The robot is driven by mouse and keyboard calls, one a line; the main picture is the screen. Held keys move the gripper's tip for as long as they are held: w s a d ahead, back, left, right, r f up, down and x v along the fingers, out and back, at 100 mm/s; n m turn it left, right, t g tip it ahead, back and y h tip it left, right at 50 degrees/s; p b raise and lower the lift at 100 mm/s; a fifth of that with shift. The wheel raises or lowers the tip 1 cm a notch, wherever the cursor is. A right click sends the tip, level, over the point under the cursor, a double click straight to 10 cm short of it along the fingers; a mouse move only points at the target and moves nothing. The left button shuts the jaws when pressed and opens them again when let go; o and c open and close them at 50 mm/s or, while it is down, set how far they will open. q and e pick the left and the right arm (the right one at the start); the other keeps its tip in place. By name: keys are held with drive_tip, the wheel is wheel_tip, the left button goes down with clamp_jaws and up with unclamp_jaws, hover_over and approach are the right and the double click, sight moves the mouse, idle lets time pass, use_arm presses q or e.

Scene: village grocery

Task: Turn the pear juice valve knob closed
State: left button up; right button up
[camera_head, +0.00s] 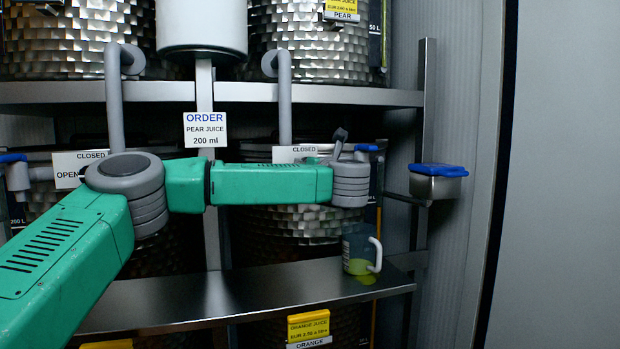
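The pear tank (325,50) is at the upper right, with a yellow PEAR label (342,10). Its grey pipe (284,105) runs down behind my green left forearm. A blue handle (366,147), seemingly the valve knob, shows just behind my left wrist. A CLOSED sign (295,153) beside it is partly covered by my arm. A dark grey piece, perhaps part of my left gripper (340,138), sticks up near the handle; its fingers cannot be made out. A mug (358,247) with a pale handle stands below, yellow-green liquid at its base. My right gripper is not in view.
A metal shelf (250,290) carries the mug. An ORDER sign (205,130) reads pear juice 200 ml. Another blue-handled valve (13,158) is at the far left. A metal box with a blue top (437,180) juts out at the right.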

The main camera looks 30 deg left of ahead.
use_arm(q)
drive_tip(key=m+b, duration=0.1)
drive_tip(key=m, duration=0.2)
drive_tip(key=shift+f, duration=0.2)
drive_tip(key=m, duration=0.2)
drive_tip(key=shift+m+b, duration=0.4)
drive_tip(key=m, duration=0.2)
drive_tip(key=shift+m, duration=0.3)
drive_tip(key=shift+w+f+m, duration=0.1)
drive_tip(key=shift+f+m, duration=0.1)
drive_tip(key=shift+m, duration=1.1)
drive_tip(key=shift+t+h, duration=0.3)
drive_tip(key=o, duration=1.1)
drive_tip(key=shift+o, duration=0.2)
drive_tip(key=shift+w, duration=0.1)
